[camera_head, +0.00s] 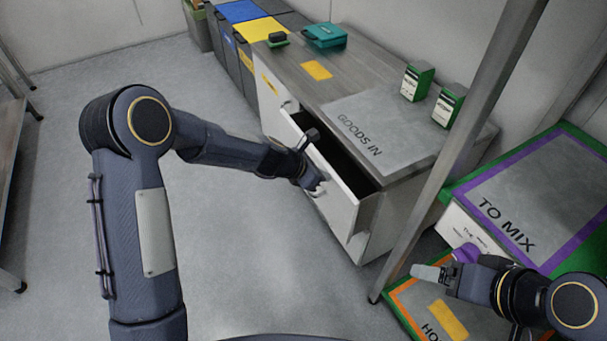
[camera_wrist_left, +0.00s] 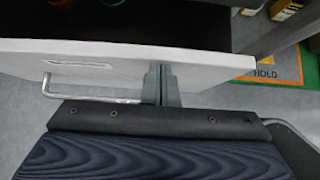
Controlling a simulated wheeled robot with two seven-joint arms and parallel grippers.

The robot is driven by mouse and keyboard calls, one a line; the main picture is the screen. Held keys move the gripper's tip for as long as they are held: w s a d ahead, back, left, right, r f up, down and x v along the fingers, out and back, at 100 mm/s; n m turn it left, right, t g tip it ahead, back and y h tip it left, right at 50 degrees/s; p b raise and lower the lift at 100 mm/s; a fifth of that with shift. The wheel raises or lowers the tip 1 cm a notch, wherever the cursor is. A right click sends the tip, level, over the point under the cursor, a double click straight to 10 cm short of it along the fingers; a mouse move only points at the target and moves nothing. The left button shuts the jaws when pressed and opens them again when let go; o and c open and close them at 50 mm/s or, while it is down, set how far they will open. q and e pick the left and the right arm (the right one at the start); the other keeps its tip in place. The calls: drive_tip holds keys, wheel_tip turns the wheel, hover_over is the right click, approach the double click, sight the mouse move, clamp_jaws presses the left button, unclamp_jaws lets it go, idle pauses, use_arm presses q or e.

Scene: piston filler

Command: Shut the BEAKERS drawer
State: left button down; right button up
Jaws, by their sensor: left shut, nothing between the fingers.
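An open drawer (camera_head: 336,205) with a white front sticks out of the grey-topped cabinet below the GOODS IN area. Its dark inside shows, and its label is too small to read. In the left wrist view the drawer front (camera_wrist_left: 120,58) crosses the picture, with a metal bar handle (camera_wrist_left: 88,97) at its left. My left gripper (camera_head: 318,188) is at the outer face of this front, right of the handle in the wrist view. Its fingers (camera_wrist_left: 161,82) are together and empty, at or very near the panel. My right gripper (camera_head: 428,272) is away at the lower right, its jaw gap unclear.
The countertop (camera_head: 365,125) carries a teal case (camera_head: 324,35) and two green-and-white boxes (camera_head: 417,81). A metal post (camera_head: 450,150) stands right of the drawer. The TO MIX area (camera_head: 530,195) and an orange-edged HOLD mat (camera_head: 440,310) lie right. Floor left of the drawer is clear.

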sight(333, 174)
use_arm(q)
drive_tip(key=w+d+p, duration=0.1)
drive_tip(key=w+d, duration=0.1)
drive_tip(key=d, duration=0.1)
drive_tip(key=shift+r+p, duration=0.1)
drive_tip(key=shift+p, duration=0.25)
drive_tip(key=shift+w+d, duration=0.25)
drive_tip(key=shift+d, duration=0.15)
drive_tip(key=shift+a, duration=0.1)
